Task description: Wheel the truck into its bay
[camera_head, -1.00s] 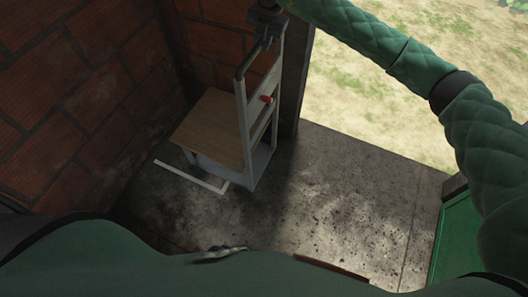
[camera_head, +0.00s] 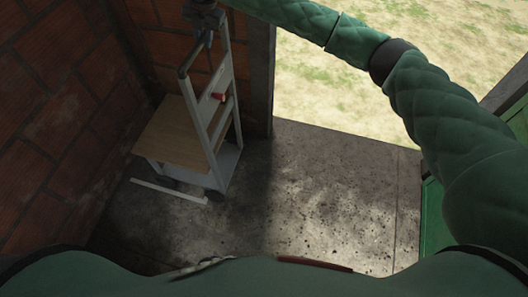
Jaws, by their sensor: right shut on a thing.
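The truck (camera_head: 170,134) has a flat wooden deck and a tall pale grey frame with a dark handle and a small red part. It stands upright on dark wheels near the brick corner. My right gripper (camera_head: 205,30) is shut on the truck's handle at the top; its fingertips are hard to make out. A white floor line (camera_head: 168,191) runs along the truck's near side, close to its wheels. The deck and frame hide the floor under the truck. My left gripper is not in view.
Brick walls (camera_head: 50,130) stand to the left and behind the truck. A dark post (camera_head: 261,75) rises just right of it, beside an opening onto grass. A green panel (camera_head: 433,215) is at the right. The concrete floor (camera_head: 330,190) between is clear.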

